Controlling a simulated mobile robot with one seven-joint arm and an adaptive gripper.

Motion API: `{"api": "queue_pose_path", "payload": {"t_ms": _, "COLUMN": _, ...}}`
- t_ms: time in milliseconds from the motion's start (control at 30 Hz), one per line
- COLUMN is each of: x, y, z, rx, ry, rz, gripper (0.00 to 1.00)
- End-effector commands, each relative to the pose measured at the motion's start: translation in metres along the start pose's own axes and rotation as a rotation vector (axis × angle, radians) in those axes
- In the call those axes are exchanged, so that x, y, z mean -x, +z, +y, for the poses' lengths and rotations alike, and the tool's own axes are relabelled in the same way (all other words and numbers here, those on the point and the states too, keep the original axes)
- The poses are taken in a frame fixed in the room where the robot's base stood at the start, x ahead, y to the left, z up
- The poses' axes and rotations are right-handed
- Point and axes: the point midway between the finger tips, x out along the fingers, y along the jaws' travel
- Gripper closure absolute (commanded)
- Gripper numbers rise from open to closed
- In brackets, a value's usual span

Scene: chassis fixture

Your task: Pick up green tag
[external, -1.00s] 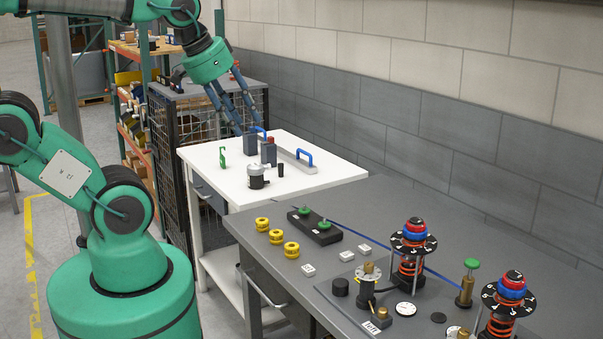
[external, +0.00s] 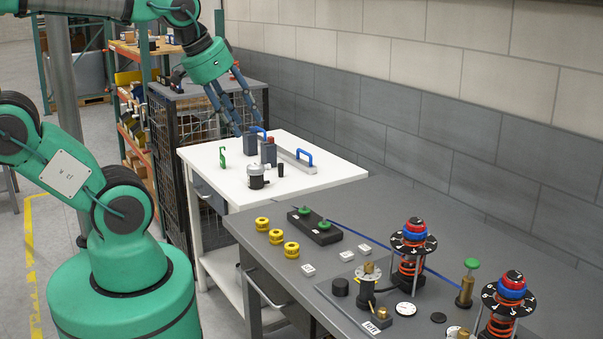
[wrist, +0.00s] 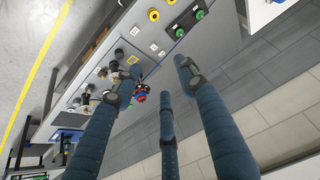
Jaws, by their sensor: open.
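The green tag (external: 222,157) is a thin upright green piece on the left part of the white table (external: 205,153) in the external view. My gripper (external: 238,122) hangs above and behind the tag, toward the back edge of the white table, with its blue-grey fingers angled down. It looks empty and stands apart from the tag. In the wrist view my gripper (wrist: 155,78) shows its three fingers spread with nothing between them. The tag is not visible in the wrist view.
Dark blocks (external: 250,146), a rail with blue handles (external: 304,157) and a silver-black cylinder (external: 256,174) share the white table. The grey bench (external: 285,225) in front holds yellow rings (external: 276,237), green buttons and spring stacks. A grey wall (external: 400,125) runs behind.

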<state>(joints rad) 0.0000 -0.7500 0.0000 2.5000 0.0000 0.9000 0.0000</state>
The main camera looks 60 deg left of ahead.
Motion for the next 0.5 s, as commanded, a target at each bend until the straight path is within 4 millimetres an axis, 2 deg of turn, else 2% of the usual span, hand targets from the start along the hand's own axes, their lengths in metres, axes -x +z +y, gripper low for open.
{"api": "queue_pose_path", "payload": {"t_ms": 333, "x": 0.000, "y": -0.002, "z": -0.001, "rx": -0.004, "ry": -0.002, "rz": -0.001, "gripper": 0.56}}
{"api": "queue_pose_path", "payload": {"t_ms": 500, "x": 0.001, "y": -0.015, "z": -0.008, "rx": -0.031, "ry": -0.016, "rz": -0.006, "gripper": 0.56}}
